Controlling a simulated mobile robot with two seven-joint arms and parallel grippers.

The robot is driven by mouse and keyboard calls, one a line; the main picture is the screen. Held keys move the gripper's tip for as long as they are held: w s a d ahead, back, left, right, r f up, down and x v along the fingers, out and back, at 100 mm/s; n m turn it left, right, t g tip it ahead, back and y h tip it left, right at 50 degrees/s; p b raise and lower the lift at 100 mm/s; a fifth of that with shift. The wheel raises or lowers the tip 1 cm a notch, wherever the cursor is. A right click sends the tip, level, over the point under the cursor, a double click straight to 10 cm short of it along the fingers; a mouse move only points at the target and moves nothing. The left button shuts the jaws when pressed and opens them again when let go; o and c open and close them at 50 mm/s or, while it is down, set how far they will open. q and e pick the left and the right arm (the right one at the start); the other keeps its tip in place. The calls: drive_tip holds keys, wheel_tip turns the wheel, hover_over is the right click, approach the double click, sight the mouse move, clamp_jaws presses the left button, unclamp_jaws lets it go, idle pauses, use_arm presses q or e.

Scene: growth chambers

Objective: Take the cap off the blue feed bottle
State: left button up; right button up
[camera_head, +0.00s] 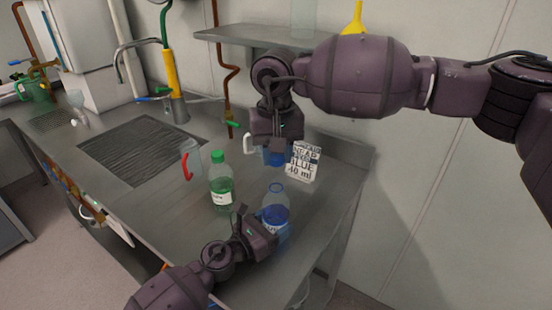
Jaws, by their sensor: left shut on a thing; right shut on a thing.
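The blue feed bottle (275,214) stands upright near the right front of the steel counter. It is clear with blue liquid and a label, and its neck shows no cap on top. My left gripper (268,228) is shut on the bottle's side, low down. My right gripper (279,148) is above and behind the bottle, apart from its neck. It is shut on a small blue thing, which looks like the cap (275,158); the fingers partly hide it.
A green-capped bottle (221,183) stands left of the blue one. A clear jug with a red handle (189,165) is further left. A white sign (303,162) reading partly "BLUE 40 ml" stands behind right. A shelf (250,37) is on the wall. The sink drainer (135,152) is left.

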use_arm(q)
drive_tip(key=o, duration=1.8)
